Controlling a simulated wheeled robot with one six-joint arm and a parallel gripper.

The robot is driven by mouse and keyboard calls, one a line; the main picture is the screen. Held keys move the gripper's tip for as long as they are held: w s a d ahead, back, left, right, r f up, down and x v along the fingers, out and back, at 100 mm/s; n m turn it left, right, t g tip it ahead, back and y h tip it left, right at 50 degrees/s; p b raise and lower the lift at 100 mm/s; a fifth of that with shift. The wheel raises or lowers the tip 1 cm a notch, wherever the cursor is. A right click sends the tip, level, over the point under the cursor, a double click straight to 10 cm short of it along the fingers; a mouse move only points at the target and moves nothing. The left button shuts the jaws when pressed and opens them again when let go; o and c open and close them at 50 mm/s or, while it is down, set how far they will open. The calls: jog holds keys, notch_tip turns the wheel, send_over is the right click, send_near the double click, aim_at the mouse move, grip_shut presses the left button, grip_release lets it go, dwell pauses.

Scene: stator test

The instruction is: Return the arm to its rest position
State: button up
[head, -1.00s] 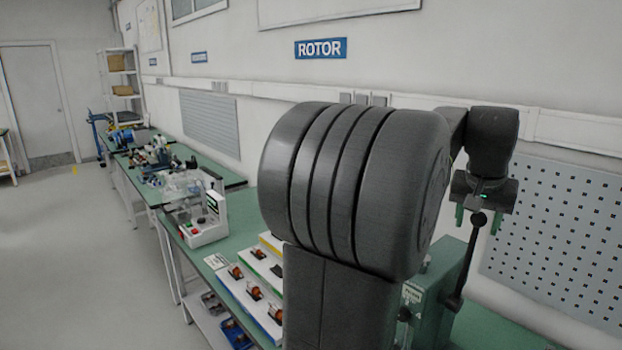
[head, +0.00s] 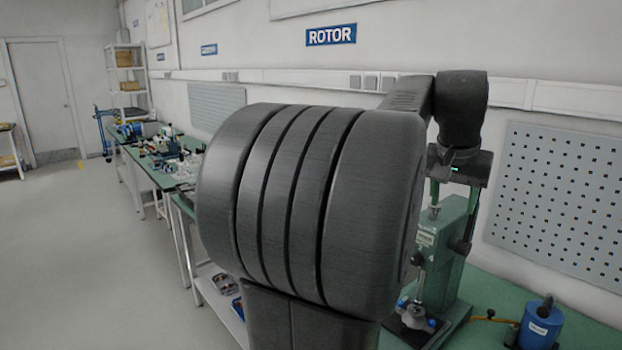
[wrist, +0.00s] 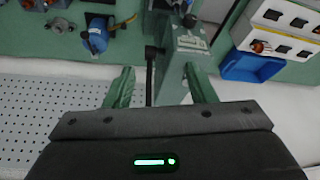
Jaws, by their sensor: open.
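My arm's big ribbed dark grey link fills the middle of the head view and hides much of the bench behind it. My gripper (head: 454,190) is at the far end of the arm, in front of the wall and the green press (head: 440,255). In the wrist view my gripper (wrist: 160,88) shows two green fingers spread apart with nothing between them. The press (wrist: 188,45) and its dark lever (wrist: 151,75) lie beyond the fingers, apart from them as far as I can tell.
A blue device (head: 541,325) stands on the green bench (head: 590,335) at right. A perforated panel (head: 560,195) is on the wall. In the wrist view a blue bin (wrist: 250,67) lies beside a white tray. Open floor (head: 90,260) is at left.

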jog(key=v, duration=0.8)
jog(key=shift+w+r, duration=0.25)
jog(key=shift+r, duration=0.25)
jog(key=shift+a, duration=0.15)
